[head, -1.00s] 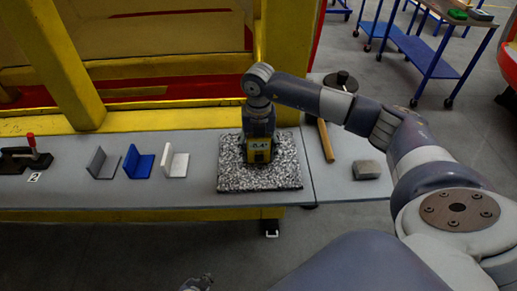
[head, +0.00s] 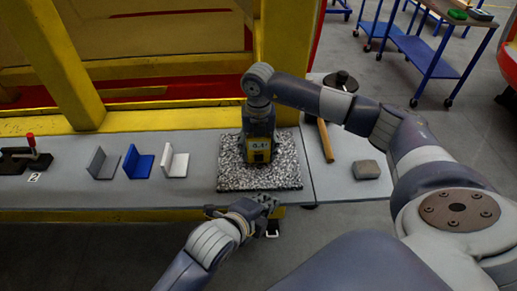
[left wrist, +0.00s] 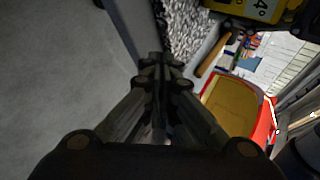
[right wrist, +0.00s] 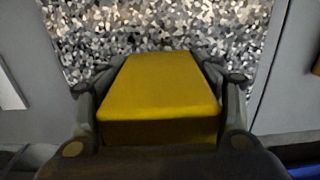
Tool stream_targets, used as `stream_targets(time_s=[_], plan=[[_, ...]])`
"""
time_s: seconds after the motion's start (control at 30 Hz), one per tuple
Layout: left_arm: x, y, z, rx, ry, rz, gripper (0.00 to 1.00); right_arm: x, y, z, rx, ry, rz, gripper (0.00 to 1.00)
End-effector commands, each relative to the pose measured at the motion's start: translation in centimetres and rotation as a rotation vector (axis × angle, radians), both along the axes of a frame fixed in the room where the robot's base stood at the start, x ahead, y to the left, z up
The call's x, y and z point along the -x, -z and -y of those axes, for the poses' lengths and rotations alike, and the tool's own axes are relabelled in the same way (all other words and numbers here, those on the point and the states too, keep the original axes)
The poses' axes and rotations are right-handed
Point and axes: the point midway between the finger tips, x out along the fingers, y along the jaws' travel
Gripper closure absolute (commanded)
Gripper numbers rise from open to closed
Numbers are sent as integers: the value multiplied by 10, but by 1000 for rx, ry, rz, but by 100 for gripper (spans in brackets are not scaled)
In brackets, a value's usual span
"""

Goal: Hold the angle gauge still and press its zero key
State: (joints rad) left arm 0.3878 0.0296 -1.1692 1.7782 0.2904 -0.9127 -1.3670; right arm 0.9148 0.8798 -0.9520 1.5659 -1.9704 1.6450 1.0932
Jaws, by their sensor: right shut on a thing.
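The yellow angle gauge (head: 258,152) stands on a speckled granite plate (head: 285,178), its display facing the front edge. My right gripper (head: 258,136) comes down from above and is shut on it. In the right wrist view the yellow body of the gauge (right wrist: 160,88) sits between both fingers. My left gripper (head: 262,202) is just in front of the plate, apart from the gauge. In the left wrist view its fingertips (left wrist: 160,62) are together with nothing between them, and part of the gauge (left wrist: 262,10) shows at the top right. The zero key is too small to tell.
Grey, blue and white angle pieces (head: 139,162) stand left of the plate. A red-handled clamp (head: 30,150) is farther left. A wooden-handled hammer (head: 326,142) and a grey block (head: 366,169) lie to the right. The yellow frame (head: 287,60) rises behind the bench.

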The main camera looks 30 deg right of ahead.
Motion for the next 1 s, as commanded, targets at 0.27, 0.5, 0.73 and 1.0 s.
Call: stream_targets(time_s=[0.27,0.5,0.73,1.0], plan=[[-22,-13,4,34,-38,-9,100,0,1,0,0,0,0,55],[-50,-13,22,33,-39,-9,100,0,1,0,-1,0,-1,55],[-75,-13,37,33,-37,-8,100,0,1,0,0,0,-1,55],[-88,-12,45,33,-37,-9,100,1,1,0,0,0,-2,55]])
